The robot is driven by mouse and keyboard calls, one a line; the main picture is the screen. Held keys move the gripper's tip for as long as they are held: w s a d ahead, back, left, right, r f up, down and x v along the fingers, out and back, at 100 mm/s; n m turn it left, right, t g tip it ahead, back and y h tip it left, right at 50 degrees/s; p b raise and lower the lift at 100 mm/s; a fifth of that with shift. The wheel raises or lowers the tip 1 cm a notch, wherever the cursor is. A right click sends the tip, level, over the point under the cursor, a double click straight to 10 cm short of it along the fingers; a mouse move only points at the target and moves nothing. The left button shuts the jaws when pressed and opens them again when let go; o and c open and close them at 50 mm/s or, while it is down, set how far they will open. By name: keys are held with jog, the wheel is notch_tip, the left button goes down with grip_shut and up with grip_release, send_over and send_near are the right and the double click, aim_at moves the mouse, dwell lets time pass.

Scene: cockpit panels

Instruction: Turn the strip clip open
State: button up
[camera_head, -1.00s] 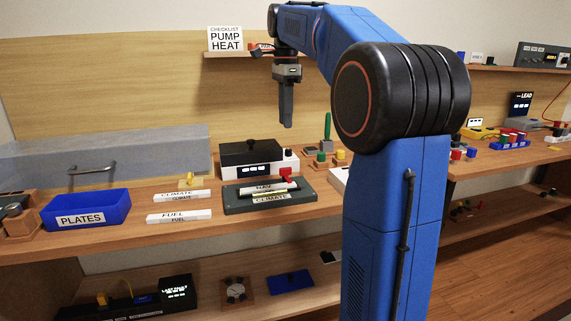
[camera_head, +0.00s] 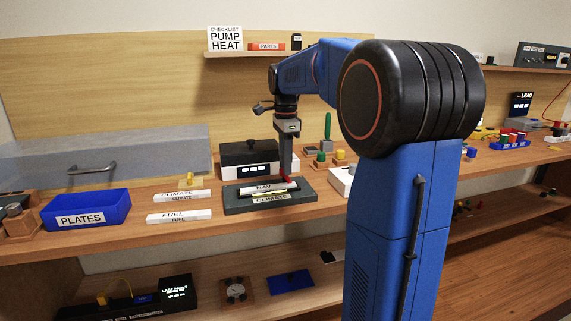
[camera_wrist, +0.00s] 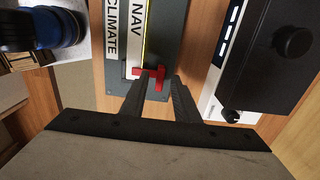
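The red strip clip (camera_head: 289,181) is at the right end of a dark grey board (camera_head: 237,209) on the bench. A white NAV strip (camera_head: 256,190) lies on the board, above a CLIMATE label (camera_head: 271,198). My gripper (camera_head: 286,174) points down, low over the clip, and hides part of it. In the wrist view its two fingers (camera_wrist: 162,78) stand apart with a gap. The red clip (camera_wrist: 149,71) shows by the fingertips, its stem partly in the gap and its bar by the left finger. I cannot tell whether they touch.
A black-topped box (camera_head: 250,155) stands close behind the board. Loose CLIMATE (camera_head: 178,196) and FUEL (camera_head: 178,215) strips and a blue PLATES tray (camera_head: 87,210) lie to the left. Green and yellow pieces (camera_head: 340,155) stand behind right.

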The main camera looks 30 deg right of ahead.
jog(key=shift+f, duration=0.15)
jog(key=shift+c, duration=0.3)
grip_shut()
jog(key=shift+n, duration=0.4)
jog(key=n, duration=1.1)
jog(key=shift+n, duration=0.4)
jog(key=n, duration=0.5)
jog(key=shift+n, duration=0.3)
